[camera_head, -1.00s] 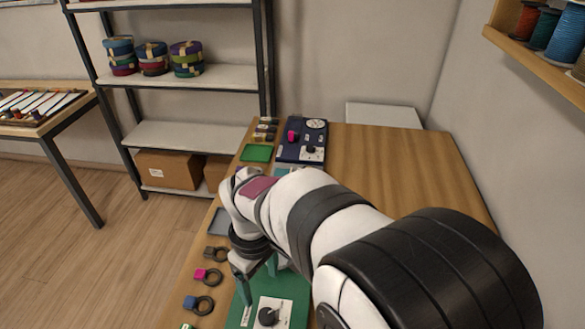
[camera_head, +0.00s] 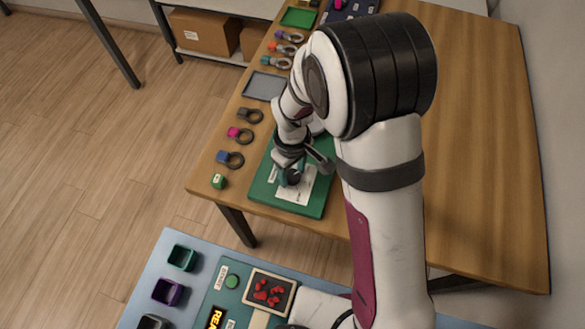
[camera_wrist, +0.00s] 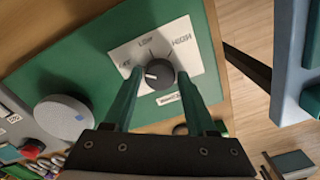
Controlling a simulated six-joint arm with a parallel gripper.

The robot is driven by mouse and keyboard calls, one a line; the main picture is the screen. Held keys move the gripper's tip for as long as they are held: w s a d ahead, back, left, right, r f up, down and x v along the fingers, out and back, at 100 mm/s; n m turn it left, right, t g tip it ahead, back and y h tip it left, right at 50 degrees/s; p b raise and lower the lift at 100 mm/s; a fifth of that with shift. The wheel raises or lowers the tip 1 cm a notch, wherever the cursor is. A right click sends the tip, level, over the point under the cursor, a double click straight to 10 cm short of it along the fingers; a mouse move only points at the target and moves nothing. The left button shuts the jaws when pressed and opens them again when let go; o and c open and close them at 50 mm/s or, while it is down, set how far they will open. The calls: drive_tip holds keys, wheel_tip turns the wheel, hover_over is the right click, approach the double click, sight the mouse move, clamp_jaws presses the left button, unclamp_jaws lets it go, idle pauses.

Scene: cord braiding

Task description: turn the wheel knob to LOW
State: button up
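The dark round wheel knob (camera_wrist: 159,74) sits on a white label plate (camera_wrist: 200,67) on a green board (camera_wrist: 60,80). In the wrist view the plate reads LOW at the top, HIGH at the right and what looks like OFF at the left. The knob's white mark points left, towards OFF. My gripper (camera_wrist: 157,82) is open, with one green finger on each side of the knob; I cannot tell whether they touch it. In the head view my gripper (camera_head: 300,164) is over the knob (camera_head: 291,177), partly covering it.
A grey round disc (camera_wrist: 62,117) stands on the board beside the plate. Rings with coloured blocks (camera_head: 240,134) lie along the table's left edge, near a grey tray (camera_head: 265,86). The right of the wooden table (camera_head: 480,150) is clear. A blue bench (camera_head: 150,285) with small bins is in front.

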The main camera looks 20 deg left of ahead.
clamp_jaws()
